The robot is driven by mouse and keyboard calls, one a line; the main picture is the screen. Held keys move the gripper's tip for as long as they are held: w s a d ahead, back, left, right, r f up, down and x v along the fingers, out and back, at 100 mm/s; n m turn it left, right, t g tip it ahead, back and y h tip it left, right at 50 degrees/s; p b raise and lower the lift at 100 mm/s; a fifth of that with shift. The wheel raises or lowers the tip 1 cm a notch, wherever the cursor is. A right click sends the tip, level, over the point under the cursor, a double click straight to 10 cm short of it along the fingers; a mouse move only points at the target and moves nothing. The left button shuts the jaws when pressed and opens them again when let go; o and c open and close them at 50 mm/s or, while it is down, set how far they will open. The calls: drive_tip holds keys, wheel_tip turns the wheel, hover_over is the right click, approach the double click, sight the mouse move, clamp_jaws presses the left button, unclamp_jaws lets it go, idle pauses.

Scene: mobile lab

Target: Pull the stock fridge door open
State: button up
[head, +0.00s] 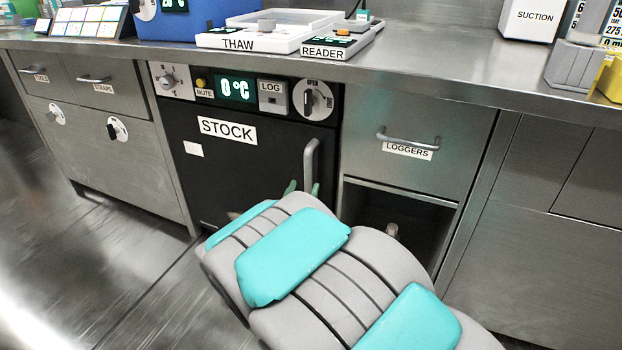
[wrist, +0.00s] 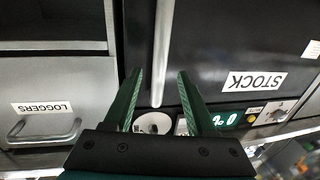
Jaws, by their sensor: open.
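The stock fridge has a dark door (head: 245,150) with a white STOCK label, which also shows upside down in the wrist view (wrist: 254,81). The door looks shut in its frame. Its upright pale handle (head: 309,160) is on the door's right side. In the wrist view the handle (wrist: 163,45) appears between my two green fingers, with a gap on each side. My gripper (head: 302,188) is open and empty at the handle's lower part. I cannot tell whether the fingers reach around the bar in depth. My arm hides the door's lower right part.
Above the door is a control panel with a 0 °C display (head: 236,89) and a dial marked OPEN (head: 312,99). A LOGGERS drawer (head: 410,145) sits right of the fridge, above an open cubby (head: 365,205). The counter (head: 430,65) overhangs them. Floor at left is clear.

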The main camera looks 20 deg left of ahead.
sight(307, 180)
drive_tip(key=w, duration=0.5)
drive_tip(key=shift+w+a, duration=0.3)
drive_tip(key=shift+w, duration=0.05)
clamp_jaws()
idle(1.2)
